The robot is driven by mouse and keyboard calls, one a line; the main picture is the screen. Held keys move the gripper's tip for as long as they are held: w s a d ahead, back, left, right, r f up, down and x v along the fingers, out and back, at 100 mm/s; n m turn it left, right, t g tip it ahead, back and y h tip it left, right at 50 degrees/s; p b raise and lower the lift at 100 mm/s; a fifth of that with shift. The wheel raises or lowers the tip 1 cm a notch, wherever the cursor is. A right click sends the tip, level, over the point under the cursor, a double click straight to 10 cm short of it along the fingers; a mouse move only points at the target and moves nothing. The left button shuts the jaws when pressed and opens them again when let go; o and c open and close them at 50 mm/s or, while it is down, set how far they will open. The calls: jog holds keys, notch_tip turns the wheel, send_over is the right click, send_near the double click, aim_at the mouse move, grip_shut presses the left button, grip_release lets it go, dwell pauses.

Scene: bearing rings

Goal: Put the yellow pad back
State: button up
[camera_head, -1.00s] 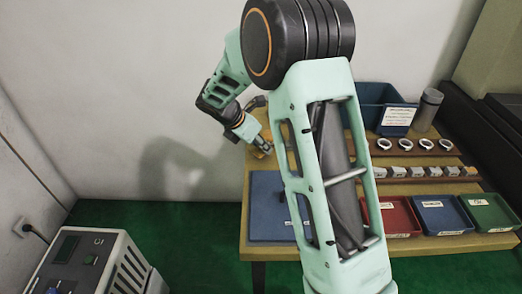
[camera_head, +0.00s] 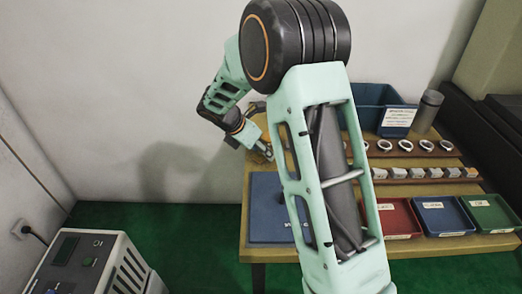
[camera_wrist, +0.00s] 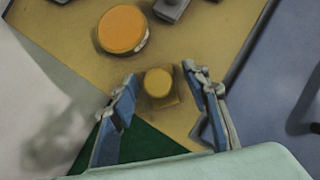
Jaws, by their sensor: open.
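In the wrist view a small round yellow pad (camera_wrist: 158,82) sits on the wooden table top, on what looks like a small square base. My gripper (camera_wrist: 159,78) is open, with one finger on each side of the pad and a gap to both. Whether the fingertips are down at the pad's height I cannot tell. In the head view my gripper (camera_head: 264,150) is at the table's far left corner, and the pad is too small to make out there.
A larger orange disc (camera_wrist: 122,30) lies close to the pad. A blue mat (camera_head: 268,215) lies in front of my gripper. Right of my arm are a row of rings (camera_head: 425,146), a row of blocks (camera_head: 435,173), a red tray (camera_head: 400,222) and a blue bin (camera_head: 368,97).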

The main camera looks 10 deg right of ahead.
jog(key=p+v, duration=0.2)
jog(key=v, duration=1)
jog(key=shift+p, duration=0.3)
